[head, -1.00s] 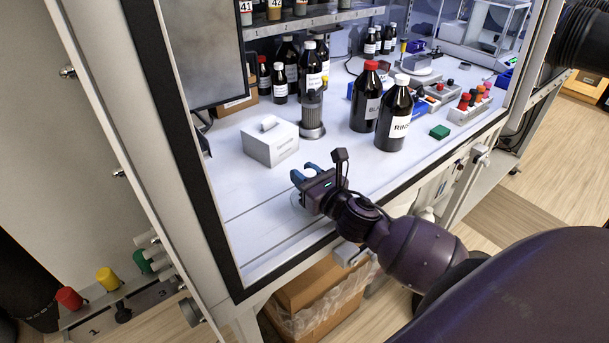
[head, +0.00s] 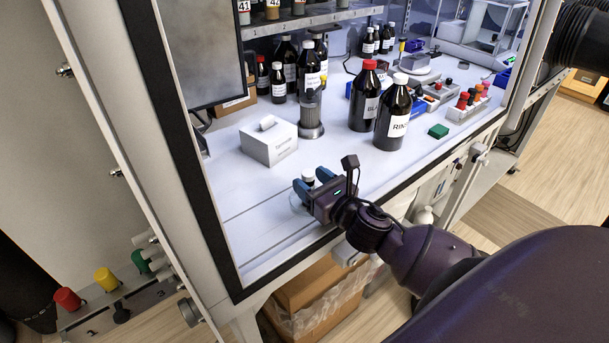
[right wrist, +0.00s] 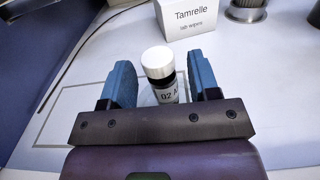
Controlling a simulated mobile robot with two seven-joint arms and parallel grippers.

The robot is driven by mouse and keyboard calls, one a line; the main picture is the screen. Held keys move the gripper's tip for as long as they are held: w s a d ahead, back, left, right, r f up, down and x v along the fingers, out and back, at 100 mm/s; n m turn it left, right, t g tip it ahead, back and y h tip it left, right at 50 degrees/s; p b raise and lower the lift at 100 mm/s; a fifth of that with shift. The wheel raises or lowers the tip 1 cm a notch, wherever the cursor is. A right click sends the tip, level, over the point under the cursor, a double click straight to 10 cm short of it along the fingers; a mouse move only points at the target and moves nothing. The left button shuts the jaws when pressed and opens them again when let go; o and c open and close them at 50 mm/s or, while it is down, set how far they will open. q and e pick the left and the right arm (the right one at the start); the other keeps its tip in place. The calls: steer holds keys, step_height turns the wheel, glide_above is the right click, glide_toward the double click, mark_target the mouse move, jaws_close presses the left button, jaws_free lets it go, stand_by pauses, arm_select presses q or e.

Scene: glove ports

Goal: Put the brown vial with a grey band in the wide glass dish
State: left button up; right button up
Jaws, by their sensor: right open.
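A dark vial with a white cap (head: 309,174) stands upright between the fingers of my right gripper (head: 313,183). In the right wrist view the vial (right wrist: 160,72) shows a white label with "02 A"; I cannot make out a grey band. My right gripper (right wrist: 161,78) is open, with a blue finger on each side of the vial and gaps beside it. A clear round glass dish (head: 295,203) shows partly at the gripper's left; the gripper hides the rest, and I cannot tell whether the vial's base is in it. My left gripper is not in view.
A white wipes box (head: 268,142) stands behind the gripper. Tall dark bottles with a red cap (head: 364,103) and a white cap (head: 392,120) stand to the right. The hood's frame post (head: 205,200) is at the left. The bench left of the dish is clear.

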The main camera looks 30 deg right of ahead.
steer(key=s, duration=0.6)
steer(key=s+b, duration=0.1)
steer(key=s, duration=0.2)
steer(key=shift+d, duration=0.35)
